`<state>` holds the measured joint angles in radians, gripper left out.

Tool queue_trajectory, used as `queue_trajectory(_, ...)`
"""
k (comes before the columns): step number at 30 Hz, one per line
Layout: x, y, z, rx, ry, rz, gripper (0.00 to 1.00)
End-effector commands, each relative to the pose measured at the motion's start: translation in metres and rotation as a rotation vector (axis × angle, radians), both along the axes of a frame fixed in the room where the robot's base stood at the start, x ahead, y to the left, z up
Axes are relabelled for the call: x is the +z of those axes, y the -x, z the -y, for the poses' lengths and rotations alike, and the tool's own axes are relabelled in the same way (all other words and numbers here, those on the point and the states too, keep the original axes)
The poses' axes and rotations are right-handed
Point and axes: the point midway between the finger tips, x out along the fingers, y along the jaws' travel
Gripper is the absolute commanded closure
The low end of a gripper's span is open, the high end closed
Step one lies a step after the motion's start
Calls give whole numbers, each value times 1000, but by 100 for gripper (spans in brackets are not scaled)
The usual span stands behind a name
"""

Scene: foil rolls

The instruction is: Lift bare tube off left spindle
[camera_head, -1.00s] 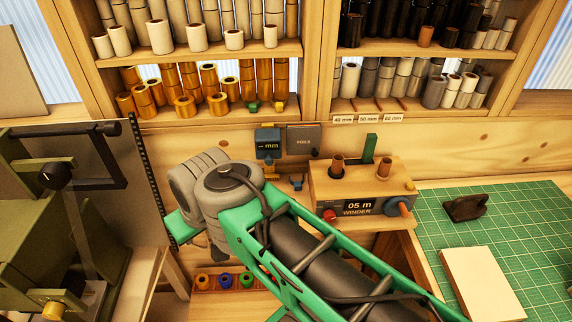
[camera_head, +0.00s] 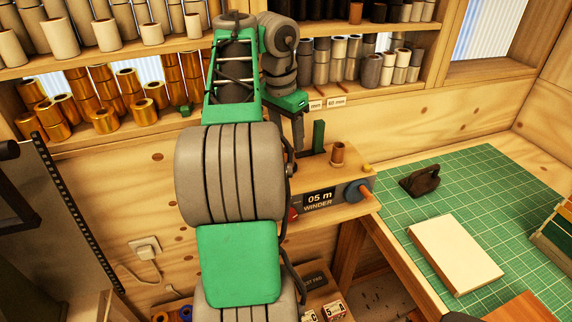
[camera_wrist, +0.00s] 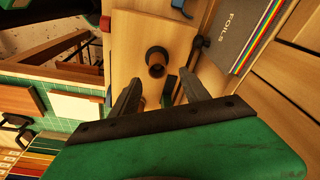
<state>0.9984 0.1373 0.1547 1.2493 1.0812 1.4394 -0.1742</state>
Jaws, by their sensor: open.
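The winder (camera_head: 325,200) stands on the bench below the shelves. In the wrist view, a brown bare tube (camera_wrist: 157,70) with a dark round opening stands on the winder's left spindle. My gripper (camera_wrist: 161,77) is open and empty above the winder, with its two dark fingers spread. The left tube shows just beyond the fingertips, roughly centred between them and not gripped. In the head view, my arm hides the left tube and spindle. A second brown tube (camera_head: 338,153) stands on the right spindle; it is partly hidden by a finger in the wrist view.
A green post (camera_head: 318,136) stands between the spindles, towards the back. A green cutting mat (camera_head: 480,190) with a pale board (camera_head: 454,251) lies to the right. Shelves of rolls line the wall behind. A dark booklet marked FOILS (camera_wrist: 248,38) shows in the wrist view.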

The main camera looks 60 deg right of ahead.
Motion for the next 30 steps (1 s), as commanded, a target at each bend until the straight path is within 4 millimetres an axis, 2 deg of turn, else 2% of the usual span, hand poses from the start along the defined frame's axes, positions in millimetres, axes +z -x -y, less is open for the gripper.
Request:
queue_trajectory(1,-14,0,0,1,0,0,46)
queue_trajectory(9,-56,3,-2,4,2,-1,46)
queue_trajectory(18,-57,4,0,2,2,-1,46)
queue_trajectory(30,-57,4,0,3,2,-1,79)
